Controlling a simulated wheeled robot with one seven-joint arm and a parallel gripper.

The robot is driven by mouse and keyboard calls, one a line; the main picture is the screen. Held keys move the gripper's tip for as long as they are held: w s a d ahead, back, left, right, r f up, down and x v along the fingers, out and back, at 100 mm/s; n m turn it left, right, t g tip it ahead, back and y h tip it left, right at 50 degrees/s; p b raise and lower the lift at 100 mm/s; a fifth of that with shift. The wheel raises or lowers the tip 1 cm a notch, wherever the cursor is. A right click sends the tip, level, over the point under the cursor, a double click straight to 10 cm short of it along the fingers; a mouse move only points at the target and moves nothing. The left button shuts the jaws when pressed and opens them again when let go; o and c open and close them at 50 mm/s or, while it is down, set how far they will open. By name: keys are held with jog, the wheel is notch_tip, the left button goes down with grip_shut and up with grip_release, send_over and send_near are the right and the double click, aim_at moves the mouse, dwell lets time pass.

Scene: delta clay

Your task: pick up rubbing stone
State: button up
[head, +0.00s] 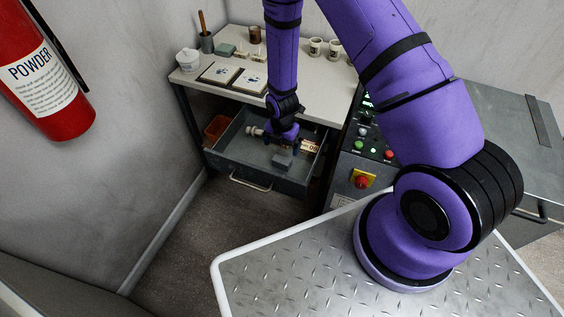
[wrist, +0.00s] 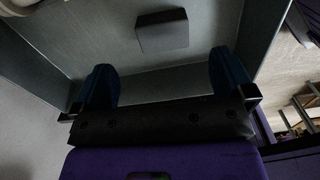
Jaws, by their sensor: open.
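A grey rectangular block (head: 282,161), which looks like the rubbing stone, lies in an open drawer (head: 237,176) under the worktable. In the wrist view the block (wrist: 162,32) lies flat on the drawer floor, beyond the fingertips and roughly centred between them. My gripper (head: 283,141) reaches down into the drawer just behind the block. In the wrist view my gripper (wrist: 165,78) is open, with its two dark blue fingers wide apart and nothing between them. The fingers do not appear to touch the block.
A pale cylindrical tool (head: 255,131) and a wooden piece (head: 309,146) lie deeper in the drawer. The tabletop (head: 315,92) holds tiles, cups and a lidded jar (head: 188,61). A control panel (head: 366,160) stands to the right.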

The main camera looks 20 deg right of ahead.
aim_at(282, 159)
notch_tip(282, 159, down, 3)
jog(key=shift+r, duration=0.2)
jog(key=shift+s+a+f, duration=0.1)
jog(key=shift+s+f, duration=0.05)
jog(key=shift+f, duration=1.2)
jog(key=shift+s+f, duration=0.1)
jog(key=shift+f, duration=1.25)
jog(key=c, duration=1.1)
jog(key=shift+r, duration=0.1)
notch_tip(282, 159, up, 10)
jog(key=shift+f, duration=0.1)
